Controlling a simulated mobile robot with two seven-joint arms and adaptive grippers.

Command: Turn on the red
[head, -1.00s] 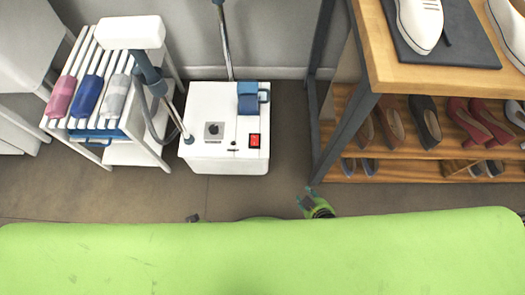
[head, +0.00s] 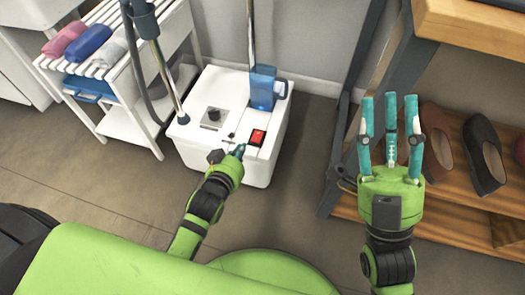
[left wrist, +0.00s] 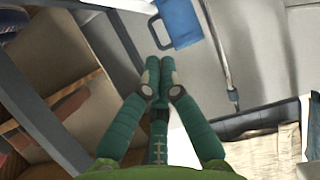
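The red switch (head: 257,137) is on the top of a white steamer box (head: 276,158), near its front right corner. A black knob on a grey plate (head: 214,117) sits to its left, and a blue water container (head: 264,88) stands behind it. My left gripper (head: 240,151) is just in front and left of the red switch, with a small gap visible in the head view. Its fingers (left wrist: 160,72) are together and empty in the left wrist view, where the switch cannot be seen. My right gripper (head: 390,100) is open and empty, fingers spread, right of the box.
A white slatted rack (head: 125,85) with rolled cloths stands left of the box. A wooden shoe shelf (head: 460,195) with dark metal posts is at the right, close to my right gripper. A hose and metal poles rise from the box. Bare floor lies between box and shelf.

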